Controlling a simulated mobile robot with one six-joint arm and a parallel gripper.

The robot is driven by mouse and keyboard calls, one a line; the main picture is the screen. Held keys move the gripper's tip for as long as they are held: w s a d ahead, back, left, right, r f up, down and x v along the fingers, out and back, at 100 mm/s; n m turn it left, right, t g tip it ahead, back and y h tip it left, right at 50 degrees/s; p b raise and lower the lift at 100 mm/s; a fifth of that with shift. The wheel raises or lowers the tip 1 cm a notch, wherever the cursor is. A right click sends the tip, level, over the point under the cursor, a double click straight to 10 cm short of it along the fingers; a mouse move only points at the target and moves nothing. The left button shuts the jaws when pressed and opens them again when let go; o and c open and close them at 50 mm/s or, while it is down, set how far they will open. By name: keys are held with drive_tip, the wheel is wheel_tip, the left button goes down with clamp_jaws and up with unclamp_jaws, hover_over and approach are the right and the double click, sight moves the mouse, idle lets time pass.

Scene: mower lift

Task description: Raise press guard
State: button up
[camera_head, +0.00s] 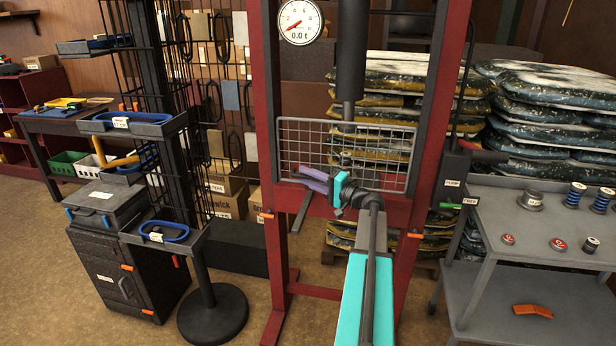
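The press guard (300,138) is a grey wire mesh panel between the two red uprights of the press (275,215). My teal arm reaches up from the bottom of the view. My gripper (306,180), with purple fingers, is in front of the guard's lower left part and points left. The fingers look close together, but the gap between them is too small to judge. I cannot tell whether they touch the mesh. No held object shows.
A dial gauge (300,20) reading 0.0 t is at the top of the press. A grey cart (540,232) with small parts stands at right. A stand with blue-rimmed trays (170,231) is at left. Stacked sacks (550,110) lie behind. Open floor shows at lower left.

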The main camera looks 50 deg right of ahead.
drive_tip(key=shift+w, duration=0.1)
drive_tip(key=shift+c, duration=0.3)
clamp_jaws()
wheel_tip(320, 180, up, 25)
drive_tip(key=p, duration=0.2)
idle(0.4)
drive_tip(key=shift+o, duration=0.3)
unclamp_jaws()
drive_tip(key=shift+f, duration=0.1)
